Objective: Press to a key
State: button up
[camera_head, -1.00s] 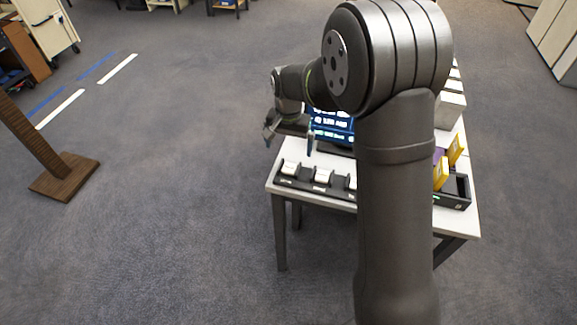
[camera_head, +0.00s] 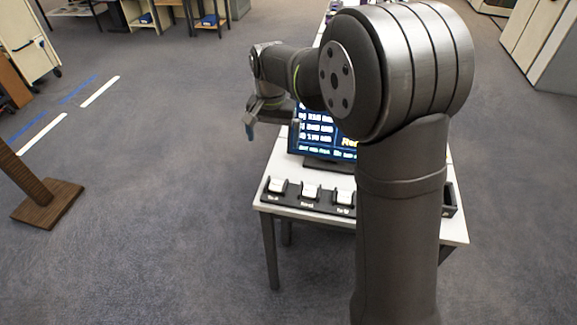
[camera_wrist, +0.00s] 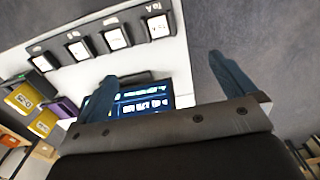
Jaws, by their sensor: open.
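A dark key panel (camera_head: 325,208) lies along the near edge of the white table. It bears white square keys; the left key (camera_head: 277,186), middle key (camera_head: 311,191) and right key (camera_head: 344,197) show in the head view. The wrist view shows several keys in a row, the end one (camera_wrist: 157,24) largest. Small labels beside them are hard to read. My gripper (camera_head: 265,122) is open and empty, above and left of the panel, touching no key. In the wrist view, its blue fingers (camera_wrist: 160,68) are wide apart, with the keys beyond them.
A lit monitor (camera_head: 318,130) stands behind the keys, and in the wrist view it lies partly behind one finger. Yellow boxes (camera_wrist: 22,97) and a purple box (camera_wrist: 65,106) stand at the table's other end. Open carpet lies left of the table.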

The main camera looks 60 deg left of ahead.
jog(key=shift+r, duration=0.1)
jog(key=c, duration=1.7)
jog(key=shift+s+d+f, duration=0.15)
jog(key=shift+d+f, duration=0.05)
jog(key=shift+f, duration=0.05)
jog(key=c, duration=0.4)
jog(key=shift+s+d+f+t+y, duration=0.3)
jog(key=shift+d+f+t+y, duration=0.1)
jog(key=shift+d+f+t, duration=0.1)
jog(key=shift+s+d+f+t+y, duration=0.25)
jog(key=shift+d+f+t+y, duration=0.1)
jog(key=shift+f+t+y, duration=0.1)
grip_shut()
jog(key=shift+s+d+f+t+y, duration=0.25)
jog(key=shift+s+d+f+y, duration=0.1)
jog(key=shift+d+f, duration=0.05)
